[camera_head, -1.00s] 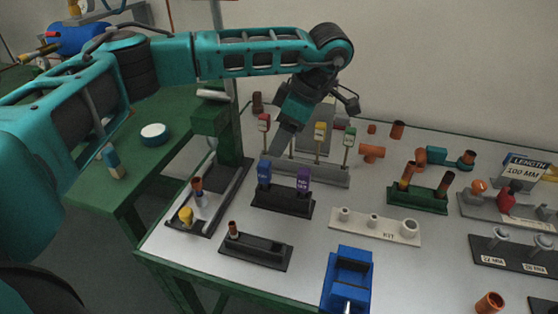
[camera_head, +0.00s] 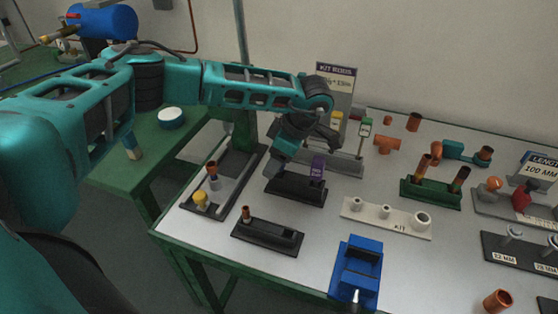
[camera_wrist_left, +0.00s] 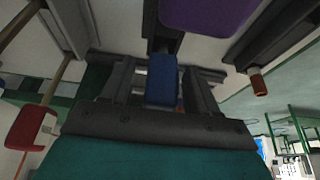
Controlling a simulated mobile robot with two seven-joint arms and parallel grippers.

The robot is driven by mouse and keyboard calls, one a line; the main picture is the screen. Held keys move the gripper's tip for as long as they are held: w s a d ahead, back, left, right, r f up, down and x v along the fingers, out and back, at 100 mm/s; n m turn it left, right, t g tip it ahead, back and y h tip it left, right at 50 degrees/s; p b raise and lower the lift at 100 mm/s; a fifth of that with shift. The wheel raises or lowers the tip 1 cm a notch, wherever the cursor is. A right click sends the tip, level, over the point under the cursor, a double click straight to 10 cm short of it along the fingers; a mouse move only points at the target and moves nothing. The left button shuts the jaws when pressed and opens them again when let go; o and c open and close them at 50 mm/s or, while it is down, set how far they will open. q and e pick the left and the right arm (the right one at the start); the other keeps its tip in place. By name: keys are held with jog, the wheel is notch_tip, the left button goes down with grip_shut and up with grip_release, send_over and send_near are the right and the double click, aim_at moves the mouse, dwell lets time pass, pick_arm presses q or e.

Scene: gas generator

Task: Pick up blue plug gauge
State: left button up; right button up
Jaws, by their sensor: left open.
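The blue plug gauge (camera_wrist_left: 161,80) shows in the left wrist view between the two dark fingers of my left gripper (camera_wrist_left: 160,88), with gaps on both sides. In the head view my left gripper (camera_head: 277,168) is over the left end of the black two-place stand (camera_head: 297,190) and hides the blue gauge. The jaws are open around the gauge. The purple plug gauge (camera_head: 317,167) stands upright in the same stand, just right of the gripper; it also shows in the wrist view (camera_wrist_left: 205,12). My right gripper is out of view.
A black holder (camera_head: 268,236) with a small copper piece stands in front, and a white kit block (camera_head: 386,218) to the right. A blue fixture (camera_head: 357,270) is at the front edge. A rack with coloured tags (camera_head: 345,163) is behind.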

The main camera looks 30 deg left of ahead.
pick_arm(q)
jog(key=shift+a+f, duration=0.1)
jog(key=shift+f, duration=0.1)
jog(key=c, duration=0.9)
jog(key=shift+r, duration=0.15)
